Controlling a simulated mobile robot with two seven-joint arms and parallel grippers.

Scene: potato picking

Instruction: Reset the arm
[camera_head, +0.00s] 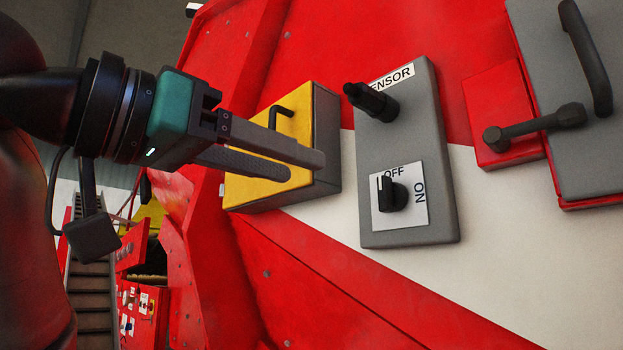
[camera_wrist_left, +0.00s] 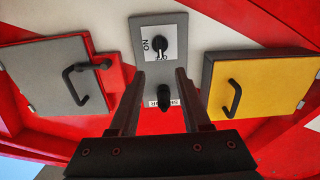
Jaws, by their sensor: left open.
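My left arm comes in from the left in the head view. Its gripper (camera_head: 307,166) is open and empty, with its two fingers pointing right, in front of the yellow box (camera_head: 258,150). In the left wrist view the open gripper (camera_wrist_left: 155,80) frames the grey sensor panel (camera_wrist_left: 141,28) between its fingers, touching nothing that I can see. The same panel (camera_head: 408,220) stands right of the fingertips in the head view. It carries a black knob (camera_head: 392,195) on a plate marked OFF and ON, and a black sensor plug (camera_head: 371,101). My right gripper shows in neither view.
A grey door (camera_head: 590,130) with a dark handle is at the right of the head view. The yellow box (camera_wrist_left: 262,85) has a black handle. Red machine walls (camera_head: 330,50) surround the panel. A ladder-like conveyor (camera_head: 92,285) lies at lower left.

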